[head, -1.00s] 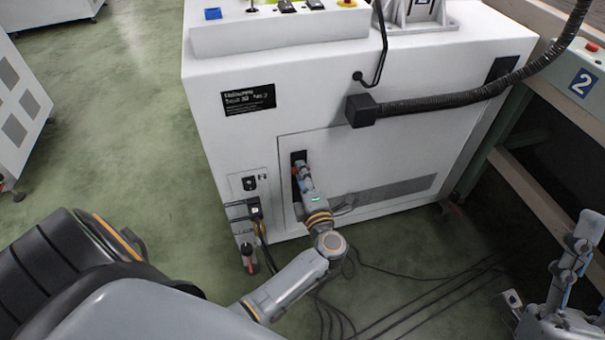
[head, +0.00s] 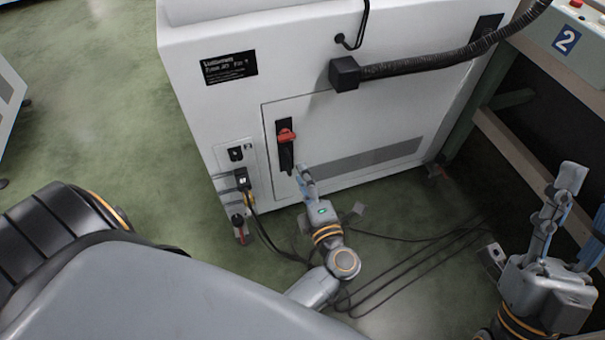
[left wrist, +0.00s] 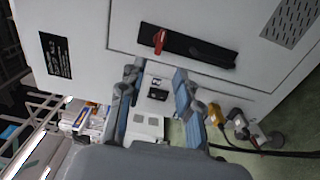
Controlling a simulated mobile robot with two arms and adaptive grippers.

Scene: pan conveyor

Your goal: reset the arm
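My left gripper (head: 306,182) is low in front of the white machine (head: 235,115) in the head view, just below the dark slot with a red switch handle (head: 286,136). It is apart from the handle. In the left wrist view, the two blue-padded fingers of my left gripper (left wrist: 157,75) stand apart with nothing between them. The red handle (left wrist: 160,42) and its black slot lie beyond the fingertips there. My right gripper (head: 584,200) is at the right edge of the head view, its fingers raised and spread, holding nothing that I can see.
A thick black hose (head: 440,62) runs across the machine's upper front. Cables (head: 420,240) lie on the green floor below. The floor at the left is open.

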